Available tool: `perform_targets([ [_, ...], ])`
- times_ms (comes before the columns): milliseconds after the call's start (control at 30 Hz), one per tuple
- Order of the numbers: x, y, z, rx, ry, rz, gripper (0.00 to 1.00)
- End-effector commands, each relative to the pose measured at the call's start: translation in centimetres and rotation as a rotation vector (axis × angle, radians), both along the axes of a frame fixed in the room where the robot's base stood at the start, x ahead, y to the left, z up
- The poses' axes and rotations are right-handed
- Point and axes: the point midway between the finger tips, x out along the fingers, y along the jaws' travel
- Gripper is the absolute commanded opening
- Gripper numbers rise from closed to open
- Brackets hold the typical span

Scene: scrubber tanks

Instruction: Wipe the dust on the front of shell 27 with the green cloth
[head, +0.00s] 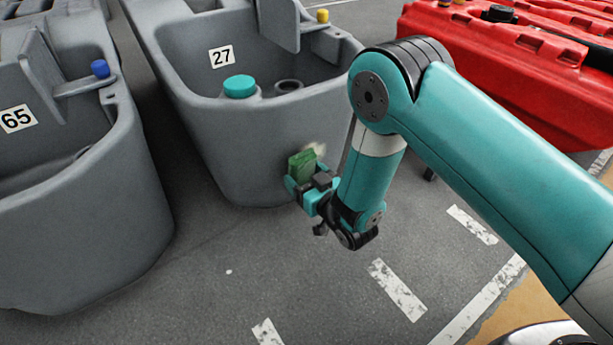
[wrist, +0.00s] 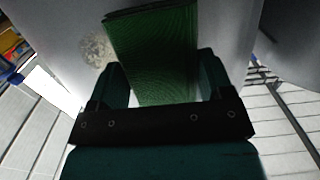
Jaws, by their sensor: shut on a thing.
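Shell 27 (head: 215,135) is a grey tank with a white "27" label on its inner back wall. My gripper (head: 303,178) is shut on the green cloth (head: 301,164), a folded block, at the lower front of the shell. In the wrist view the cloth (wrist: 155,55) stands between the two fingers (wrist: 160,90), up against or very near the shell's grey wall; I cannot tell whether it touches. A pale dust patch (wrist: 97,50) shows on the wall just left of the cloth. In the head view part of the dust (head: 318,149) shows beside the cloth, partly hidden.
Shell 65 (head: 90,215), another grey tank, stands at the left. A teal-capped container (head: 239,88) sits inside shell 27. Red tanks (head: 500,75) stand at the back right. The grey floor (head: 230,265) with white dashes in front is clear.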

Motion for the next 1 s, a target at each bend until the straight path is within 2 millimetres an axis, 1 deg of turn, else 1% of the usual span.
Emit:
perform_targets([
  [1000,1.4,1.0,0.2,0.0,0.0,0.001,0.48],
])
